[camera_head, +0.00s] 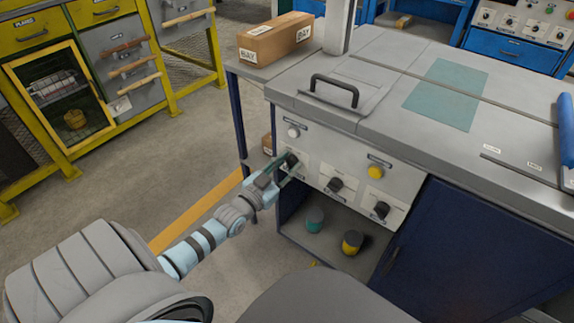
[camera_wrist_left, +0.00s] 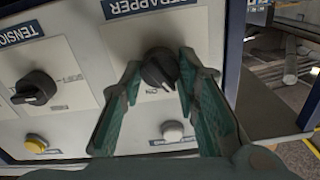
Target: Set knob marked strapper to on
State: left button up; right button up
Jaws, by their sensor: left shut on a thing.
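The strapper knob (camera_head: 291,158) is a small black rotary knob at the left end of the grey panel on the bench front. It also shows in the left wrist view (camera_wrist_left: 158,70), where its "STRAPPER" label (camera_wrist_left: 160,5) appears upside down, partly cut off. An "ON" mark (camera_wrist_left: 152,91) is printed close beside the knob. My left gripper (camera_head: 281,167) is at the panel, its green-lined fingers (camera_wrist_left: 160,76) on either side of the knob and shut on it. The fingers hide part of its dial, and I cannot tell its exact setting. My right gripper is not in view.
The tension knob (camera_wrist_left: 35,88) sits beside the strapper knob. A white button (camera_head: 293,132) and a yellow button (camera_head: 375,172) are on the same panel. A black handle (camera_head: 335,88) stands on the bench top. An open shelf holds a green item (camera_head: 315,220) and a yellow one (camera_head: 352,242).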

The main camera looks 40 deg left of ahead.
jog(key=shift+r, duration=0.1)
pick_arm(q)
jog(key=shift+m+p, duration=0.4)
jog(key=shift+m, duration=0.2)
jog(key=m+p, duration=0.4)
jog(key=m, duration=0.2)
jog(key=shift+d+m, duration=0.1)
jog(key=shift+m, duration=0.2)
jog(key=m+p, duration=0.1)
jog(key=m, duration=0.2)
jog(key=shift+f+p, duration=0.1)
jog(key=shift+p, duration=0.2)
jog(key=shift+m, duration=0.5)
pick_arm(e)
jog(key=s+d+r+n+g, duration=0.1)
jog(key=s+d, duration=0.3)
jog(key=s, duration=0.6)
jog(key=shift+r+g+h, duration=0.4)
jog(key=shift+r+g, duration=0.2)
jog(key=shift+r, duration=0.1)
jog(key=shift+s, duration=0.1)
pick_arm(q)
jog(key=o, duration=1.2)
jog(key=shift+c, duration=0.2)
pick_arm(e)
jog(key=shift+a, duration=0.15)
